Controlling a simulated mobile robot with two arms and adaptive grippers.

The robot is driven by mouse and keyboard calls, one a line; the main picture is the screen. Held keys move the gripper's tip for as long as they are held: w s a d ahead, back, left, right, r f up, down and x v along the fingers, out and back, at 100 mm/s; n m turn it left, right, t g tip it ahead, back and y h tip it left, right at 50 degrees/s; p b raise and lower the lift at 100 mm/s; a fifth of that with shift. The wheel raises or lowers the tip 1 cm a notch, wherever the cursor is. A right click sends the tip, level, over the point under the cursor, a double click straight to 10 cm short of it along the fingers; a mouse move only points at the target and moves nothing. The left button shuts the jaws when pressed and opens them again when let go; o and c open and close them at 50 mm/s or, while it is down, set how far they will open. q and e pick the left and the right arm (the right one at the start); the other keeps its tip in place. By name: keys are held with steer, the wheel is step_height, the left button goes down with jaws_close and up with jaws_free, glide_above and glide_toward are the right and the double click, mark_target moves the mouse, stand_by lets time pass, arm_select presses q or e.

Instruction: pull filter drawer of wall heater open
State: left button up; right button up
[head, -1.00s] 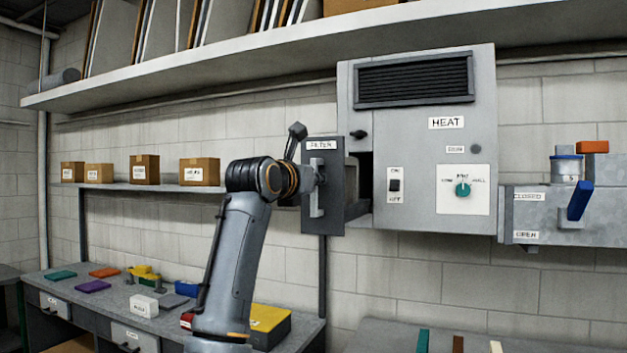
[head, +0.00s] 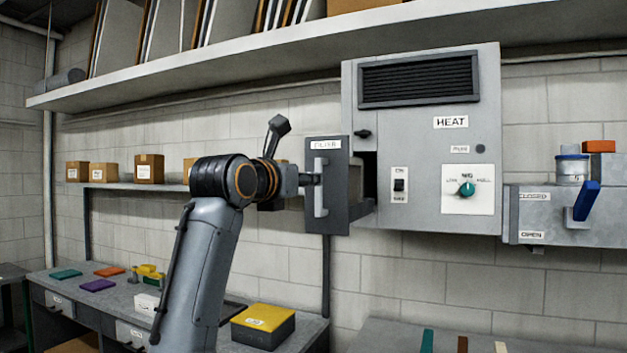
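The wall heater (head: 425,140) is a grey box on the block wall, with a vent grille and a HEAT label. Its dark grey filter drawer (head: 338,150) stands out from the left side, open, with a dark gap behind the front. The drawer front carries a FILTER label and a pale vertical bar handle (head: 320,198). My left gripper (head: 314,180) is just left of the handle, its tips at or near the bar. It is seen side-on, so its opening and any contact are unclear. My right gripper is not in view.
A damper box (head: 525,218) with a blue lever (head: 583,200) is right of the heater. A shelf (head: 250,72) runs above. A bench with a yellow-topped box (head: 263,325) is below left. The wall under the heater is clear.

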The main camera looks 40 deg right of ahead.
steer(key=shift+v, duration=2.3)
